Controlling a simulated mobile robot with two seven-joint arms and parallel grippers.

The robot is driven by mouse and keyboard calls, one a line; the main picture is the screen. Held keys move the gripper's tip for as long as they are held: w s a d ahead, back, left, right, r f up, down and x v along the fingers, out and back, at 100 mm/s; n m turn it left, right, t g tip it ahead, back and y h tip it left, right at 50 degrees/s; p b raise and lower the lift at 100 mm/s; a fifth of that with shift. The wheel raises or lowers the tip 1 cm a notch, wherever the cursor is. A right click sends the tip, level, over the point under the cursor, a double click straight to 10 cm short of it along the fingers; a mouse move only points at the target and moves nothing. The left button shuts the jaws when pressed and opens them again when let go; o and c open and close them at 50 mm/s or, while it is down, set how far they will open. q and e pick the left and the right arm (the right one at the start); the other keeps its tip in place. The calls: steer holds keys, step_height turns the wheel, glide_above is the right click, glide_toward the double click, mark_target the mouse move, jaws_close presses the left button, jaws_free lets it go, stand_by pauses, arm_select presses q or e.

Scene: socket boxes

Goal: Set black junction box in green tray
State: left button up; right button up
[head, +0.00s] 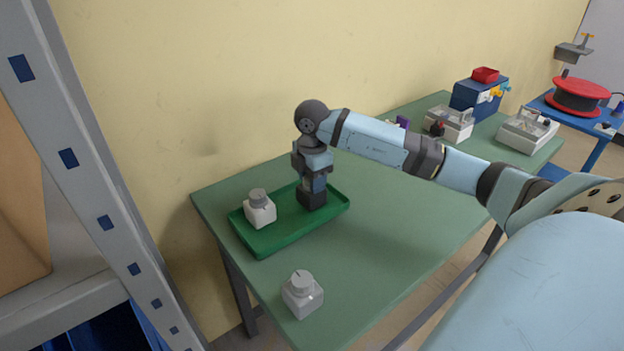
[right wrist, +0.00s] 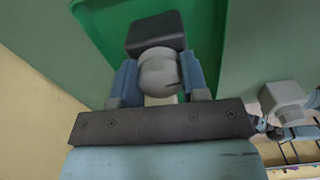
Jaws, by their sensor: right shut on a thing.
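The green tray (head: 280,240) lies on the left part of the green table; part of it also shows in the right wrist view (right wrist: 95,30). The black junction box (head: 312,200) is upright at the tray's right half, under my right gripper (head: 314,180). In the right wrist view the fingers (right wrist: 158,75) are shut on the rounded grey top part of the black box (right wrist: 155,32). The box's base looks at or just above the tray floor; I cannot tell whether it touches. My left gripper is not in view.
A white box with a grey knob (head: 260,210) stands in the tray's left half. A similar grey box (head: 302,294) stands on the table in front. Several devices and a blue case (head: 480,98) stand at the table's far end. The table (head: 400,230) is clear between.

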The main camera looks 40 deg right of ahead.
steer(key=shift+f, duration=0.15)
steer(key=o, duration=1)
step_height(320, 180, up, 12)
steer(key=shift+r+p, duration=0.2)
steer(key=shift+p, duration=0.5)
